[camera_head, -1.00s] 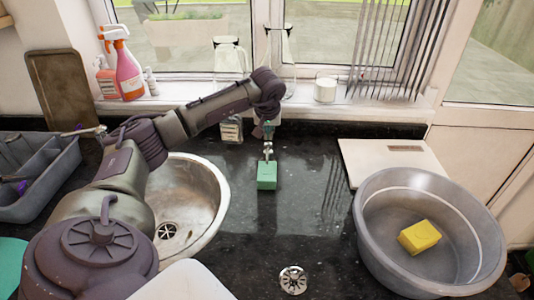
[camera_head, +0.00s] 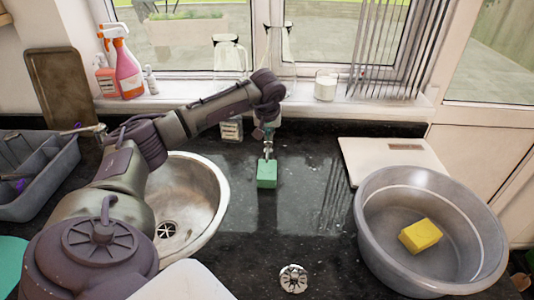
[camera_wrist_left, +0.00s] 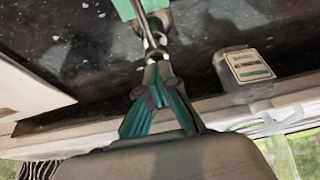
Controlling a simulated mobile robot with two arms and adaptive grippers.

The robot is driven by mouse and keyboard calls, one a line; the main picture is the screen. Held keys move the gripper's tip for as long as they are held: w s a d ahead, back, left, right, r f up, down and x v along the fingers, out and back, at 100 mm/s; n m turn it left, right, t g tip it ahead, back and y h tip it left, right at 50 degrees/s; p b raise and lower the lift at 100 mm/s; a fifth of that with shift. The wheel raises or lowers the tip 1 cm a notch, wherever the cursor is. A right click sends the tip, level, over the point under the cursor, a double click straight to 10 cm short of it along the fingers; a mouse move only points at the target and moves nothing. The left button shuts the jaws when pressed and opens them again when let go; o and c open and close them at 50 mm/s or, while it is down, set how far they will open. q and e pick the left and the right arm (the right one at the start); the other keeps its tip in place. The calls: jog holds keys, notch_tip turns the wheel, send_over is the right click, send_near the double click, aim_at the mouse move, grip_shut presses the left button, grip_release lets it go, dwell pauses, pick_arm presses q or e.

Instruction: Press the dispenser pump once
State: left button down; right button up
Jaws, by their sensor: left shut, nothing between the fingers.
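A clear bottle (camera_head: 231,130) with a white and green label stands by the back wall. My left gripper (camera_head: 267,150) points down above the green block, shut and empty. My right gripper is not in view.
A round steel sink (camera_head: 207,190) lies left of the green block. A grey basin (camera_head: 372,205) with a yellow sponge (camera_head: 420,235) stands at the right, before a pale scale-like slab (camera_head: 385,155). Spray bottles (camera_head: 127,72) stand on the windowsill.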

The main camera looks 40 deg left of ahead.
pick_arm(q)
jog(key=shift+s+f+b, duration=0.1)
jog(key=shift+f+b, duration=0.5)
jog(key=shift+f, duration=0.6)
jog(key=shift+r+p, duration=1.3)
jog(key=shift+r, duration=0.3)
notch_tip(320, 180, up, 6)
jog(key=p, duration=0.4)
jog(key=shift+p, duration=0.4)
